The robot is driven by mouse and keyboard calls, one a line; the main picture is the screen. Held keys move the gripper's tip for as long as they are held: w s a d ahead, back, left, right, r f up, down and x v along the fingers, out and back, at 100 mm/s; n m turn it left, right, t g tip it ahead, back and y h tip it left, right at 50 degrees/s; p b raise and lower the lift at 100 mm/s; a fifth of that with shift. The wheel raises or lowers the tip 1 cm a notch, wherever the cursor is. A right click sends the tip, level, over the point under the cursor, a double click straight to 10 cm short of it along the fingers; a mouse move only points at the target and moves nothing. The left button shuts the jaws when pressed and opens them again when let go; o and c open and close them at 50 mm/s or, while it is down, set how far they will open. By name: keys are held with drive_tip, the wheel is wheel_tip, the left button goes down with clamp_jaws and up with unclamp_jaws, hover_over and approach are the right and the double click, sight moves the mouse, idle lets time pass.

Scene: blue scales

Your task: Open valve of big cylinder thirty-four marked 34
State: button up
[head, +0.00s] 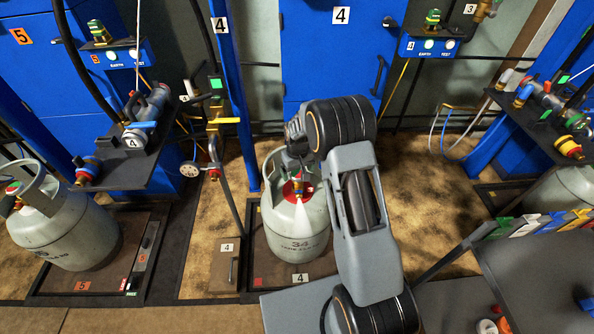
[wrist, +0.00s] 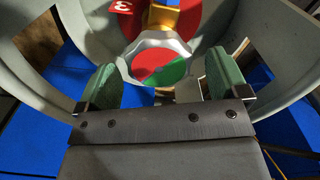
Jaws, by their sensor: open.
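The big pale grey-green cylinder marked 34 (head: 293,232) stands upright on a scale platform in the middle of the head view. Its top has a guard collar and a red disc (head: 297,190) around the brass valve. In the wrist view the valve's handwheel (wrist: 155,62) shows a silver rim and a red and green face, with the brass valve body (wrist: 172,18) behind it. My gripper (wrist: 158,86) is open inside the collar (wrist: 240,25). Its green pads stand left and right of the handwheel with gaps on both sides. In the head view my arm hides part of the collar.
Another grey cylinder (head: 62,232) stands on scale 5 at the left. A third is partly visible at the right edge. A hose with a yellow-handled valve (head: 222,121) hangs left of the middle cylinder. A grey table (head: 540,265) is at the right.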

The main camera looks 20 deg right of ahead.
sight(298, 173)
wheel_tip(298, 173, up, 14)
drive_tip(key=p, duration=0.3)
idle(0.4)
drive_tip(key=shift+f, duration=0.1)
idle(0.3)
drive_tip(key=s+r+m+t+p, duration=0.1)
drive_tip(key=s+r+p, duration=0.9)
drive_tip(key=r, duration=0.5)
drive_tip(key=s+r+m+t+p, duration=0.1)
drive_tip(key=s+r+t+p, duration=0.1)
drive_tip(key=s+r+p, duration=0.7)
drive_tip(key=s+r, duration=0.6)
drive_tip(key=r, duration=0.1)
drive_tip(key=shift+s+a+t+p, duration=0.15)
drive_tip(key=shift+t+p, duration=0.15)
drive_tip(key=shift+p, duration=0.1)
